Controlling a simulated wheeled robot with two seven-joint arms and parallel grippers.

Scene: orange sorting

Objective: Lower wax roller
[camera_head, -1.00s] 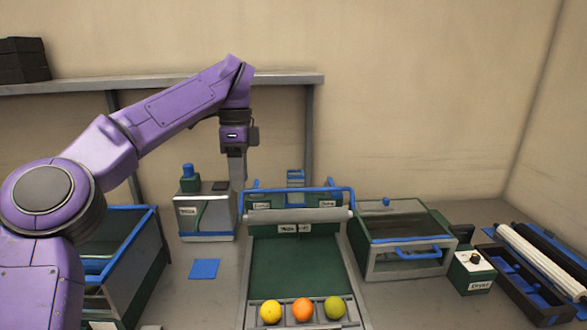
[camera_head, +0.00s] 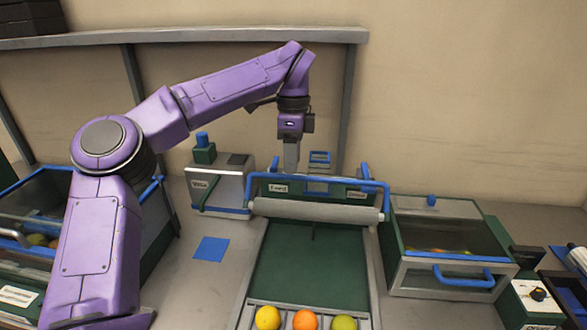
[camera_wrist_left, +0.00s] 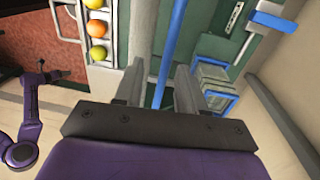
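The wax roller (camera_head: 315,210) is a pale grey cylinder lying across the green sloped bed (camera_head: 300,262). A blue bar handle (camera_head: 345,182) runs above and behind it. My left gripper (camera_head: 291,170) points down at the handle, left of its middle. In the left wrist view its two fingers (camera_wrist_left: 160,82) are apart, with the blue bar (camera_wrist_left: 170,45) running between them; I cannot tell whether they touch it. A purple arm with a dark gripper (camera_wrist_left: 52,76), seemingly my right, is small at the left of that view; its fingers are unclear.
A yellow (camera_head: 267,318), an orange (camera_head: 305,320) and a green fruit (camera_head: 343,322) sit in slots at the bed's front. A lidded bin (camera_head: 450,275) stands right, another (camera_head: 20,255) left. A blue square (camera_head: 211,249) lies on clear counter.

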